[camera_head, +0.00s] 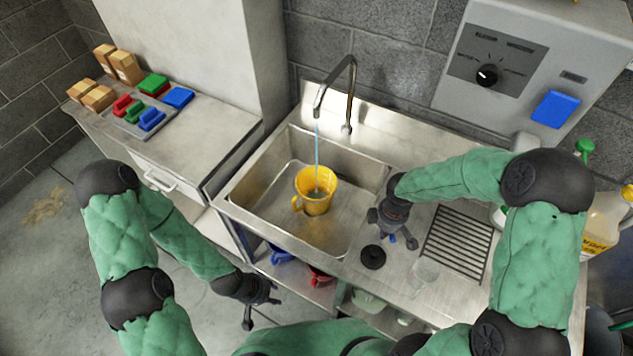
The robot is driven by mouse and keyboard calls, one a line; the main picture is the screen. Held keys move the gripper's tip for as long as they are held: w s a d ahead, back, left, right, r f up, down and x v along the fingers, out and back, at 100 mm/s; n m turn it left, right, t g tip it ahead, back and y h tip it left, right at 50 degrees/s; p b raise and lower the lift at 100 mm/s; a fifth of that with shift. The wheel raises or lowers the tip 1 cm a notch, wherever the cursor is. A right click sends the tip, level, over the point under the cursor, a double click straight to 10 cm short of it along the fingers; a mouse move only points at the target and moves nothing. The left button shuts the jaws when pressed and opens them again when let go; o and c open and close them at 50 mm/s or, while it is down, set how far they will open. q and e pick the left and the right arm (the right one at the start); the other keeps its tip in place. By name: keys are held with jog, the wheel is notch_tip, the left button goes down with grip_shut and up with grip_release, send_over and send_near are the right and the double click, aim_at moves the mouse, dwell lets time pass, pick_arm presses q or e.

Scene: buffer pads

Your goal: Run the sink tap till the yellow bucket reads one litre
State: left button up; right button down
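The bucket's markings and water level are too small to read. My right gripper (396,240) points down at the basin's right edge, with a small blue part by its fingers; its grip is unclear. My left gripper (261,314) is open and empty, low in front of the counter and apart from the bucket.
A black disc (373,257) and a clear glass (424,281) are on the counter near my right gripper, beside a slatted drain grid (457,240). A grey dial box (487,75) is at the back right. Coloured blocks (150,118) lie on the left cabinet.

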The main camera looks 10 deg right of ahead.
jog(key=shift+s+d, duration=0.15)
jog(key=shift+d, duration=0.7)
jog(key=r+p, duration=0.1)
jog(key=a+r+p, duration=0.1)
jog(key=r, duration=0.1)
jog(key=a+r+p, duration=0.1)
jog(key=r+p, duration=0.1)
jog(key=shift+w+a, duration=0.1)
jog(key=shift+w, duration=0.1)
jog(key=w+d+p, duration=0.1)
jog(key=d+p, duration=0.1)
jog(key=d, duration=0.6)
jog(key=shift+w+d, duration=0.2)
jog(key=shift+d, duration=0.1)
